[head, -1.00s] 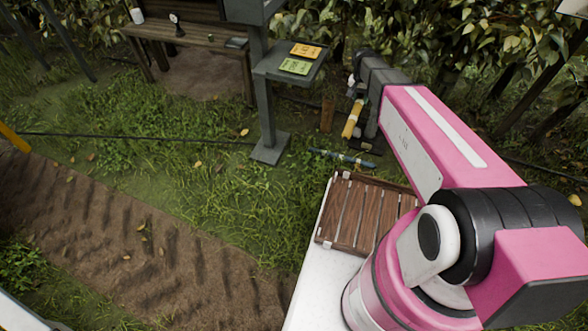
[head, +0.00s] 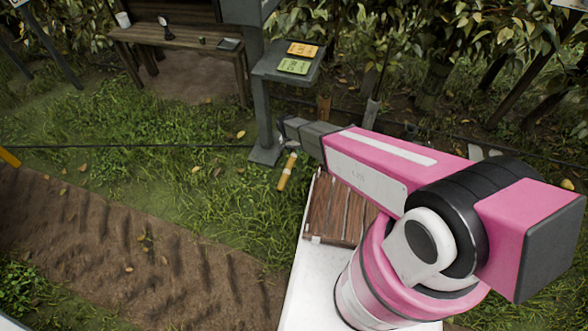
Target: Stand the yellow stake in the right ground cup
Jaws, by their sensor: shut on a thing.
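The yellow stake (head: 287,173) hangs below my gripper (head: 295,151), tilted a little, its lower end toward the left, over the grass left of the wooden slatted tray. My gripper is shut on the stake's upper end; the fingers are small and hard to see. I cannot tell whether these are the ground cups. The stake is apart from both.
The slatted wooden tray (head: 323,215) sits on a white surface, partly behind my arm. A grey stand (head: 264,110) with orange and green cards is close to my gripper. A wooden bench (head: 180,42) stands back left. Grass and bare soil at left are open.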

